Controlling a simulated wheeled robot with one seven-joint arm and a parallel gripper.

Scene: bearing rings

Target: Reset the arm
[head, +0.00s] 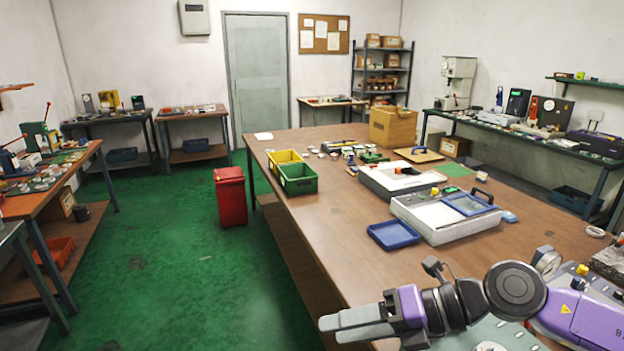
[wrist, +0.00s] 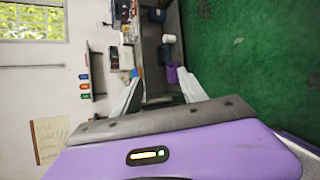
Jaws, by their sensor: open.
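My gripper (head: 330,328) is at the lower middle of the head view, pointing left. My arm reaches it from the right, over the near part of the large wooden table (head: 345,240). In the wrist view my gripper (wrist: 160,92) shows its two grey fingers spread apart with nothing between them. The purple hand body fills the bottom of that view. The wrist camera looks out sideways across the room, and its picture is turned on its side.
On the table stand a blue tray (head: 394,235), a grey-white case (head: 448,232), a green bin (head: 298,187), a yellow bin (head: 283,156) and a wooden box (head: 393,128). A red bin (head: 231,197) stands on the green floor (head: 170,255), which is largely open at left.

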